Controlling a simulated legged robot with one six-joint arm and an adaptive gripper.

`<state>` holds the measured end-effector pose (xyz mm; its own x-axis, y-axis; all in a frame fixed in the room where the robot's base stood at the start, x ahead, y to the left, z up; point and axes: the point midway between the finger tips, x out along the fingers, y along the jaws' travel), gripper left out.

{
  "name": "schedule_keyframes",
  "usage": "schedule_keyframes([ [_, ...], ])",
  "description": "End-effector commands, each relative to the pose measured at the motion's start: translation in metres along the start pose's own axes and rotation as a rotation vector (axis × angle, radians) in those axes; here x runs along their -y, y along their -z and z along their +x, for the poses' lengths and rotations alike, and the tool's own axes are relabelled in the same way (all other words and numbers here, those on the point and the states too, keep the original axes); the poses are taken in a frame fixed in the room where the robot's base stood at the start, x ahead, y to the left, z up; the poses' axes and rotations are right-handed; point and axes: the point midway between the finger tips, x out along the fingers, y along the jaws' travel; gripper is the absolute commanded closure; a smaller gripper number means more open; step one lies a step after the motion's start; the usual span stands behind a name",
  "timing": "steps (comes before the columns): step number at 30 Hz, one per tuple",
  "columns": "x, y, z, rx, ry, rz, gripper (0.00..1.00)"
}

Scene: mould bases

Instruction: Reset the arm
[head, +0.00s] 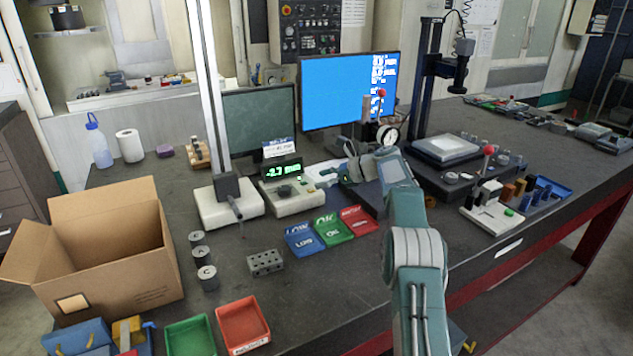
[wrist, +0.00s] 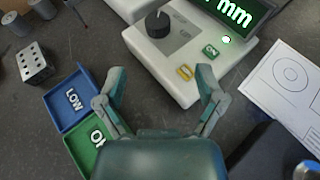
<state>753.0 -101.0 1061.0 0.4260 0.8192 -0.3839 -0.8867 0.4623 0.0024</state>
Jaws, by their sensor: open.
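My arm (head: 417,245) is teal and reaches up from the bottom of the head view over the dark workbench (head: 290,230). My gripper (wrist: 162,90) shows at the bottom of the wrist view with its two fingers spread apart and nothing between them. It hangs above the bench, in front of the white gauge readout (wrist: 175,45) and over the edge of the green tray (wrist: 88,140). In the head view, the fingers (head: 340,172) are small and partly hidden by the wrist.
Blue, green and red trays (head: 358,219) lie near my arm. A steel block with holes (head: 265,262), several cylinders (head: 207,278) and an open cardboard box (head: 110,250) are at left. A dial gauge stand (head: 387,135), monitors (head: 345,88) and a camera stand (head: 430,75) stand behind.

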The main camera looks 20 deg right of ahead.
Motion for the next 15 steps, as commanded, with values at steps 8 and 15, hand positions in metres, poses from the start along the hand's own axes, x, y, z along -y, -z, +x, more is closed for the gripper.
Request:
schedule_keyframes([
  [8, -0.005, -0.009, 0.0, -0.018, 0.001, -0.028, 0.13],
  [15, -0.032, -0.042, -0.004, -0.118, 0.0, -0.179, 0.13],
])
